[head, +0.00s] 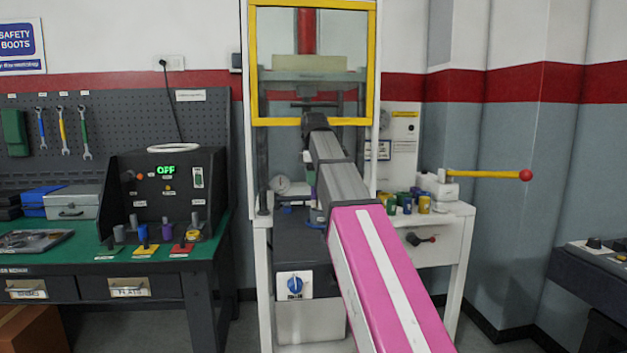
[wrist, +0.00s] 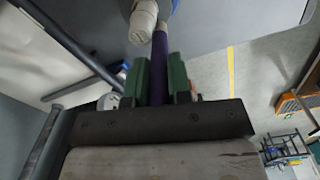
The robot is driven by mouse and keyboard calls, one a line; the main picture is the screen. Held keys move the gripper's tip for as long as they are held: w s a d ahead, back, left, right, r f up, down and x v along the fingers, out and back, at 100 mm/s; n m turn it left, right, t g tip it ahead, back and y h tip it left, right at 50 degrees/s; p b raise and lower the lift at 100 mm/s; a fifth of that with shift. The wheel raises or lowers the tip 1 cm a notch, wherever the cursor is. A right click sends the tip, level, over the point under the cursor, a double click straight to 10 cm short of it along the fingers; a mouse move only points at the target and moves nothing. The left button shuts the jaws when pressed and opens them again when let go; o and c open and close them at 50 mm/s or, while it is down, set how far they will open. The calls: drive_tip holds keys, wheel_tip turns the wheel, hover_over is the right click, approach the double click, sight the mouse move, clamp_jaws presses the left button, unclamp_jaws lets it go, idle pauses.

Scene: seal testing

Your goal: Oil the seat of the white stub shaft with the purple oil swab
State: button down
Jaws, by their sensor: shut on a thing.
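My gripper (wrist: 160,78) has green-padded fingers and is shut on the purple oil swab (wrist: 159,50), whose purple handle stands out beyond the fingers in the wrist view. A whitish, rounded, stepped piece (wrist: 143,23) lies at the top of the wrist view, overlapping the side of the swab. It may be the white stub shaft; I cannot tell whether the two touch. The swab's far end and a blue part beside it are cut off or hidden.
A yellow-framed guard (head: 374,70) stands above the white press table (head: 455,209). Several coloured pots (head: 407,204) and a red-knobbed lever (head: 490,174) are on its right. A green bench (head: 75,262) with a black test box (head: 130,175) is at left.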

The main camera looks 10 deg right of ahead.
drive_tip(key=shift+s+d, duration=0.7)
drive_tip(key=shift+d, duration=0.05)
idle(0.8)
drive_tip(key=shift+d, duration=0.95)
drive_tip(key=shift+d, duration=0.15)
